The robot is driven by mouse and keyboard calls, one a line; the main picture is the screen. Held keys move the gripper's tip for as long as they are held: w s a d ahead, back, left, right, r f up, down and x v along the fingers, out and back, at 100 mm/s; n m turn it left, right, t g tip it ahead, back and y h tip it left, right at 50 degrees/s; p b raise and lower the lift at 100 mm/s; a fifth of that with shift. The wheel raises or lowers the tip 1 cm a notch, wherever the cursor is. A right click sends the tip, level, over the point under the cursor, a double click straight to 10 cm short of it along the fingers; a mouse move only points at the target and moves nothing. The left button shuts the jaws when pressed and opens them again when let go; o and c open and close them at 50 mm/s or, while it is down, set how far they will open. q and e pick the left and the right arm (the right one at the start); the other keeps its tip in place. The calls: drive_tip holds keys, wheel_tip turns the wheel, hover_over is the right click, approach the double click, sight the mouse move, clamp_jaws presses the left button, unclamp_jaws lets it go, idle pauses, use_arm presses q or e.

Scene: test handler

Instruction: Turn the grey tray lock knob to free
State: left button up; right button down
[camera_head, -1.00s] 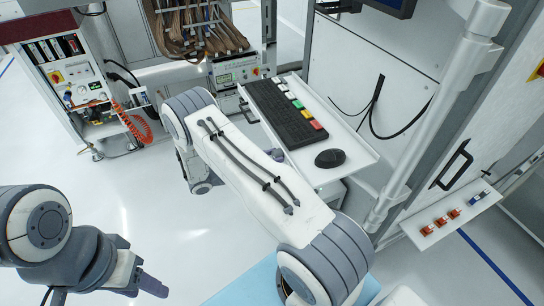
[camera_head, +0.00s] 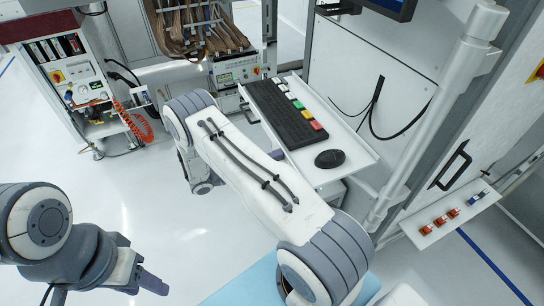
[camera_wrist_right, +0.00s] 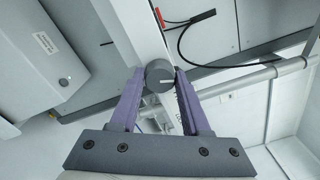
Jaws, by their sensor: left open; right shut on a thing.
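The grey knob (camera_wrist_right: 158,77) is round, with a white pointer line on its face that lies nearly level in the right wrist view. My right gripper (camera_wrist_right: 161,80) has its two purple fingers on either side of the knob and is shut on it. My left gripper (camera_head: 150,284) is at the lower left of the head view, open and empty, far from the knob.
A white shelf (camera_head: 350,158) with a keyboard (camera_head: 287,113) and a mouse (camera_head: 329,159) stands beyond my right arm. A grey pole (camera_head: 432,130) rises at the right. A pale pipe (camera_wrist_right: 255,84) and a black cable (camera_wrist_right: 186,50) lie near the knob. The floor at left is clear.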

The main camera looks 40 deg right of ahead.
drive_tip(key=n, duration=0.3)
drive_tip(key=shift+n, duration=0.4)
idle(0.4)
drive_tip(key=shift+c, duration=1.8)
unclamp_jaws()
drive_tip(key=b+v, duration=0.2)
drive_tip(key=v, duration=0.8)
drive_tip(key=shift+a, duration=0.2)
drive_tip(key=shift+w, duration=0.1)
